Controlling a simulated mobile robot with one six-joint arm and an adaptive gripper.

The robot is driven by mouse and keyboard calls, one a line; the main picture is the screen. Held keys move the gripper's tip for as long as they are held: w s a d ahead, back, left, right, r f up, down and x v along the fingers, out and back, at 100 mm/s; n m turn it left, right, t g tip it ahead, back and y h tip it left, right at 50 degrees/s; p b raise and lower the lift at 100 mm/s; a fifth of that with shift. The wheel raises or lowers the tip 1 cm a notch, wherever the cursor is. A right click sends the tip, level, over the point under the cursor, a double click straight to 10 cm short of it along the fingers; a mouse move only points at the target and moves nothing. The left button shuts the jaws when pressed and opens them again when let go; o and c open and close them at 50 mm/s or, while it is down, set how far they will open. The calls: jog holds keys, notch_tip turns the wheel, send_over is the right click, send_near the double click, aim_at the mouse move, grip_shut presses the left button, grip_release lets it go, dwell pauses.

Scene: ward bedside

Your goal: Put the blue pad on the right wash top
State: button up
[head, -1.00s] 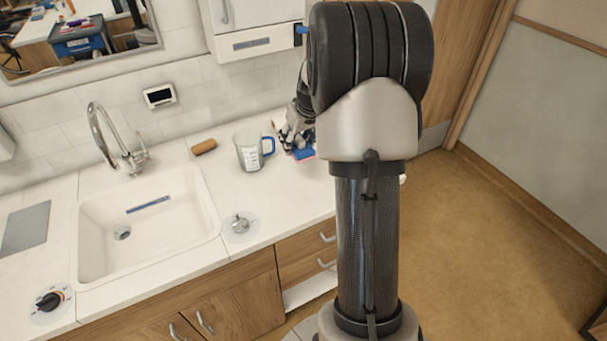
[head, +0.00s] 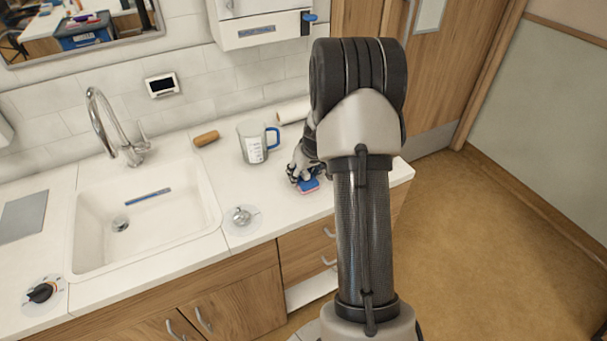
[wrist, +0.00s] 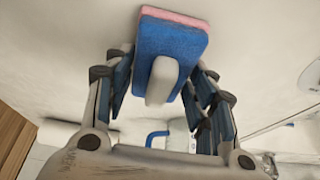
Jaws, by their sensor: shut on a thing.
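The blue pad (head: 309,186) has a pink layer on one face and shows just under my gripper (head: 302,174) in the head view. In the wrist view the blue pad (wrist: 172,45) lies between the fingers of my gripper (wrist: 160,85), with a pale grip block on its blue side. My gripper is shut on it. The right wash top (head: 275,212) is the white counter right of the sink, and the pad is over it, at or close to its surface. I cannot tell whether they touch. My arm hides part of the counter.
A measuring jug (head: 254,143) with a blue handle stands behind and left of the gripper. A white roll (head: 293,112) lies behind it. A round metal knob (head: 241,215) sits left of the pad. The sink (head: 145,220) is further left. Counter in front of the pad is clear.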

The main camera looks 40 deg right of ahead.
jog(key=shift+r, duration=0.15)
jog(key=shift+f, duration=0.25)
jog(key=o, duration=0.9)
jog(key=shift+r, duration=0.1)
jog(key=shift+o, duration=0.2)
jog(key=shift+r, duration=0.1)
